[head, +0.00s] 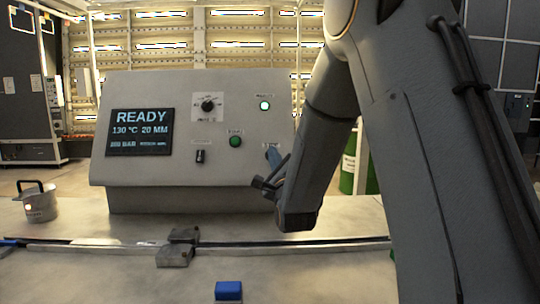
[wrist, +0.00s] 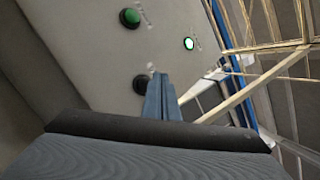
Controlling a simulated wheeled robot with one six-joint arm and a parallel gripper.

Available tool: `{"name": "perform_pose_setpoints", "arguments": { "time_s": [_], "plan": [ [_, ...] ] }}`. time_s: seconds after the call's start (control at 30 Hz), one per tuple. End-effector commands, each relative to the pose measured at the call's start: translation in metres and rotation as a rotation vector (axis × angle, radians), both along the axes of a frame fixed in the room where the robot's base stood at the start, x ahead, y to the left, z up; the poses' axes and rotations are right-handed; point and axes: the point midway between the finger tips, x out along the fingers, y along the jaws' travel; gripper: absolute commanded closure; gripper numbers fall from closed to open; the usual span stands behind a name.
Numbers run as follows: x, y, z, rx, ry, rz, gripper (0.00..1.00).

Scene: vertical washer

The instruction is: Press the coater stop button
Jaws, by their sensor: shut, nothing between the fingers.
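The grey control console (head: 130,90) stands on the bench with its sloped panel facing me. A dark round button (wrist: 141,83) shows in the wrist view, below the green button (wrist: 130,18); its label is too blurred to read. In the wrist view the blue fingertips (wrist: 160,78) are just right of the dark button. I cannot tell whether they touch it or the panel.
The screen (head: 140,131) reads READY, 130 °C, 20 MM. A knob (head: 208,104), a lit lamp (head: 265,105) and a black switch (head: 200,156) are also on the panel. A pot (head: 40,205), a clamp block (head: 178,249) and a blue block (head: 228,291) stand in front.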

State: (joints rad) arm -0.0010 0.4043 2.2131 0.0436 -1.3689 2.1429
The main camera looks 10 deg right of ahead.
Motion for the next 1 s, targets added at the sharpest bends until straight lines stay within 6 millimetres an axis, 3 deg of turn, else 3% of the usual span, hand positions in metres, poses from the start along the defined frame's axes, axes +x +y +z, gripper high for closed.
{"name": "perform_pose_setpoints", "arguments": {
  "time_s": [0.4, 1.0],
  "plan": [
    [-0.031, 0.006, 0.017, 0.0, -0.001, 0.001, 1.0],
    [-0.033, 0.007, 0.017, 0.0, -0.001, 0.001, 1.0]
  ]
}}
